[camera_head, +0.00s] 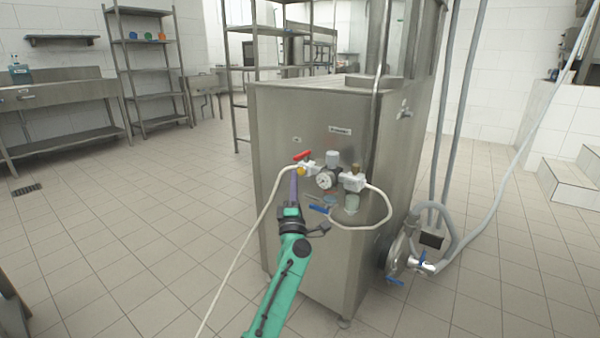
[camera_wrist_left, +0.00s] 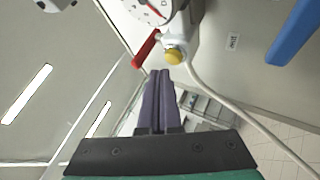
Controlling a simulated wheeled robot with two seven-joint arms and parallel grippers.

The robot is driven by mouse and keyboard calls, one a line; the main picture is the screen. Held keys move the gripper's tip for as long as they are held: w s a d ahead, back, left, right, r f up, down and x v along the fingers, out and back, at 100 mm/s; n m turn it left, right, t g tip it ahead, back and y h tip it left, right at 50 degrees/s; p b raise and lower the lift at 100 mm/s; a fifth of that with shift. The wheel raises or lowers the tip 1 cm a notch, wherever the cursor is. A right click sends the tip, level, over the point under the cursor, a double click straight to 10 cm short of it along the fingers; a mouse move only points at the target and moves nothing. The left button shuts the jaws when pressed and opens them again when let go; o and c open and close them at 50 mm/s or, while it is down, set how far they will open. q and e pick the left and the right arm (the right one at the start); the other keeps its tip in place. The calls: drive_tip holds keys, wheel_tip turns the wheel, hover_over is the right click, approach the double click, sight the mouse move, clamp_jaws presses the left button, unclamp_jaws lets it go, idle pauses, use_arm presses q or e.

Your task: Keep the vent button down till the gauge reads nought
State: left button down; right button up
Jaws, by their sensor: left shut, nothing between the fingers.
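The yellow vent button (camera_head: 302,171) sits on the white fitting at the steel machine's front; it also shows in the left wrist view (camera_wrist_left: 174,56). The round white gauge (camera_head: 325,181) is just right of it. In the left wrist view the gauge (camera_wrist_left: 148,8) is cut off by the top edge, with part of a red needle visible; I cannot read its value. My left gripper (camera_head: 294,174) has its purple fingers shut and empty, tips just below and left of the button (camera_wrist_left: 158,74). A small gap shows in the wrist view. My right gripper is out of view.
A red lever (camera_head: 302,155) lies directly above the button, and a blue lever (camera_head: 318,208) below the gauge. A pale hose (camera_head: 262,213) runs down from the fitting. The steel machine (camera_head: 300,110) fills the middle. Open tiled floor (camera_head: 140,240) lies to the left.

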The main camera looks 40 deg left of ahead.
use_arm(q)
drive_tip(key=s+p, duration=0.2)
drive_tip(key=s, duration=0.3)
drive_tip(key=shift+p, duration=0.35)
